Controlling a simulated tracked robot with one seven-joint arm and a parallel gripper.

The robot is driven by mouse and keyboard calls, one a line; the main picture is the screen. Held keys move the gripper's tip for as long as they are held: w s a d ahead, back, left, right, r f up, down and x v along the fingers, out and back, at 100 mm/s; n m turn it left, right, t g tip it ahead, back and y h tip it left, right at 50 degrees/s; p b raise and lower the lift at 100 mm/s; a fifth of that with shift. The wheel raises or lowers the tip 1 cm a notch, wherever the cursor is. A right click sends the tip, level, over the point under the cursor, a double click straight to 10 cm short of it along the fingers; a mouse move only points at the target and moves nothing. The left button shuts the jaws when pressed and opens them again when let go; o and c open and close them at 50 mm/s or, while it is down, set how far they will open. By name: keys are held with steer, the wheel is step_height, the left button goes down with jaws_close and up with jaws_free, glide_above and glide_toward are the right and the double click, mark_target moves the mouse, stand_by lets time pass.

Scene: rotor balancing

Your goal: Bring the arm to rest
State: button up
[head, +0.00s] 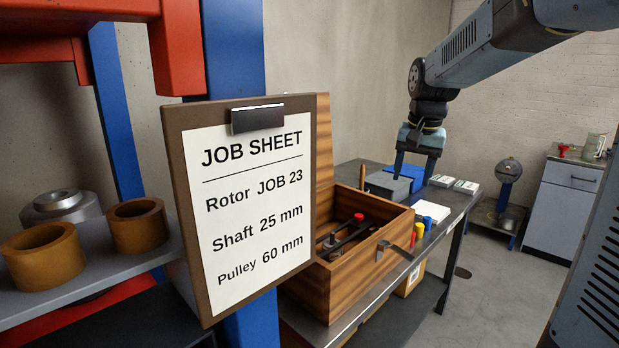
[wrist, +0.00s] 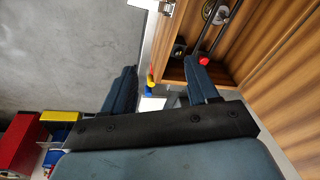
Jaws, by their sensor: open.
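My gripper (head: 414,176) hangs from the arm at the upper right of the head view, with its fingers pointing down over the bench (head: 345,318). The two fingers stand apart with nothing between them. In the wrist view my gripper (wrist: 160,80) also shows open and empty. An open wooden box (head: 335,292) stands on the bench to the left of the gripper. A dark metal tool with a red knob (head: 358,218) lies inside it. From these views I cannot tell how high the fingertips are above the bench.
A clipboard job sheet (head: 250,200) stands in front, reading JOB 23, 25 mm, 60 mm. A grey block (head: 386,186) and white packs (head: 465,187) are near the gripper. Small red, yellow and blue pieces (head: 416,234) lie beside the box. Brown rings (head: 40,256) sit on the left shelf.

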steer(key=s+f+n+t, duration=0.2)
steer(key=s+n+t, duration=0.1)
steer(key=s, duration=2.1)
steer(key=shift+f+n, duration=0.2)
steer(key=shift+n, duration=0.4)
